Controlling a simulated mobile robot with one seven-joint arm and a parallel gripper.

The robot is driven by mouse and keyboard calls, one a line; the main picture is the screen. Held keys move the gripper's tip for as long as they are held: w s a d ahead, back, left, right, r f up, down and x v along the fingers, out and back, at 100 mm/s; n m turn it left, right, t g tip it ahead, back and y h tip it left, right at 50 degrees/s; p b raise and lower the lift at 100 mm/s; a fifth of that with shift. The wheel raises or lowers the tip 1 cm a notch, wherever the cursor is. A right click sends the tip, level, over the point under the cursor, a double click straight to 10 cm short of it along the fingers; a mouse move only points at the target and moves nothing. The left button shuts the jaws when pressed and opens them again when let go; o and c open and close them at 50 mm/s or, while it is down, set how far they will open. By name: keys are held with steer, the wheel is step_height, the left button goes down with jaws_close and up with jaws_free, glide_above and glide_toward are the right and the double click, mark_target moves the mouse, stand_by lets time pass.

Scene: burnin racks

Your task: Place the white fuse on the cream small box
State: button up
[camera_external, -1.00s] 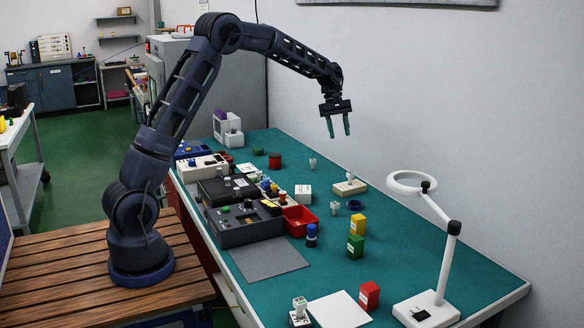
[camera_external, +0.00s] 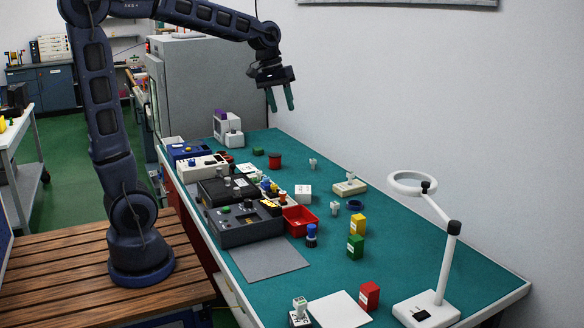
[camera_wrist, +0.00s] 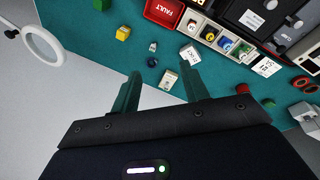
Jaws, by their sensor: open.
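My gripper (camera_external: 281,108) is open and empty, high above the far part of the green bench. Its fingers show in the wrist view (camera_wrist: 161,71). A low cream box (camera_external: 350,188) lies right of centre on the bench, with a small pale piece on top; it shows partly between the fingers in the wrist view (camera_wrist: 168,80). Two small white upright pieces look like fuses: one (camera_external: 313,163) behind the cream box, one (camera_external: 335,208) in front of it, also in the wrist view (camera_wrist: 152,47). I cannot tell which is the white fuse.
A white labelled box (camera_external: 303,194) stands near the red tray (camera_external: 299,219). Black rack units (camera_external: 238,223) line the left side. Yellow (camera_external: 358,224) and green (camera_external: 355,246) blocks, a blue ring (camera_external: 354,205) and a magnifier lamp (camera_external: 428,310) stand to the right. The bench front holds a white sheet (camera_external: 340,310).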

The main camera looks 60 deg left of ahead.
steer(key=s+d+f+m+t, duration=0.1)
steer(key=s+f+m, duration=0.1)
steer(key=s, duration=1)
steer(key=s+d+f+m+t+y, duration=0.1)
steer(key=s+m, duration=0.4)
steer(key=s, duration=0.7)
step_height(320, 180, down, 2)
steer(key=shift+d+f+y, duration=0.25)
steer(key=shift+d+y, duration=0.05)
steer(key=shift+d, duration=0.3)
